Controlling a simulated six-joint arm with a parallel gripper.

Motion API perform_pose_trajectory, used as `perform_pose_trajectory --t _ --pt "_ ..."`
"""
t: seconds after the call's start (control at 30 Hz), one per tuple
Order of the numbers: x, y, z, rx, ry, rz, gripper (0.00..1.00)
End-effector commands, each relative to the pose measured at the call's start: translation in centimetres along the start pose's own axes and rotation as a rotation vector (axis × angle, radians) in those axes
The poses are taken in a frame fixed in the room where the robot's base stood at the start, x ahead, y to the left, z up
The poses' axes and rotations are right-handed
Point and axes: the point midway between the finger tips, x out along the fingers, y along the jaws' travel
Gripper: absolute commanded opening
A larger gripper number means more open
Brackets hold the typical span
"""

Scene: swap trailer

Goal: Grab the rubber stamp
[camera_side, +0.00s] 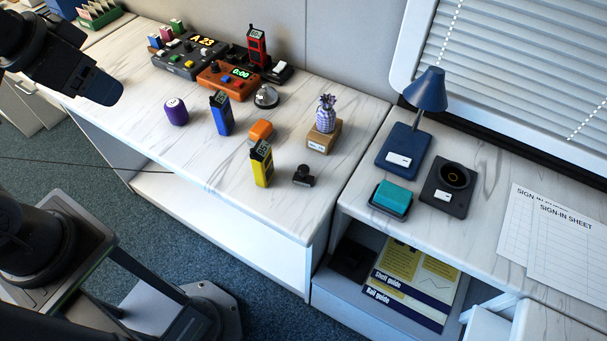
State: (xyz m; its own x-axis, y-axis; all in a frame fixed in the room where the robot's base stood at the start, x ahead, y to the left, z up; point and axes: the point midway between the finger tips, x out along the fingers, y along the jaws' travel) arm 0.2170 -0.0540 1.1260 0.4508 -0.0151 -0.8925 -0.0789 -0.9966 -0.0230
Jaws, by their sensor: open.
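A small dark piece with a rounded knob (303,176), which looks like the rubber stamp, sits near the front right corner of the left white marble-patterned counter (230,165). It is just right of a yellow radio-like handset (262,164). Its fine detail is too small to tell. My gripper (103,92) is at the upper left, dark with a blue-grey end, in the air far to the left of the stamp. It is open and holds nothing that I can see; its fingertips are not clearly told apart.
A blue handset (221,114), an orange block (261,130), a purple pot (176,111) and a pineapple figure on a box (326,116) stand nearby. Control boxes (190,56) fill the back. The right counter holds a blue lamp-like stand (405,148), a teal block (393,194) and a round-holed black base (437,199).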

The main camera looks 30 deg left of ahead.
Motion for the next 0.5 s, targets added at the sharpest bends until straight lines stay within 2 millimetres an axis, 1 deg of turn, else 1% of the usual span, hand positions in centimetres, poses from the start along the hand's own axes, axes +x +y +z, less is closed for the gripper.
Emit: perform_pose_trajectory --t 0.17,0.27,0.37,0.47,0.5 --pt "2.1 1.9 -4.4 0.253 -0.076 0.061 0.58" --pt "4.0 3.4 -6.9 0.417 -0.113 0.103 0.58" --pt "6.4 5.3 -9.1 0.577 -0.147 0.15 0.58" --pt "9.3 7.3 -10.9 0.738 -0.178 0.198 0.58" --pt "10.6 8.2 -11.4 0.802 -0.189 0.219 0.58"
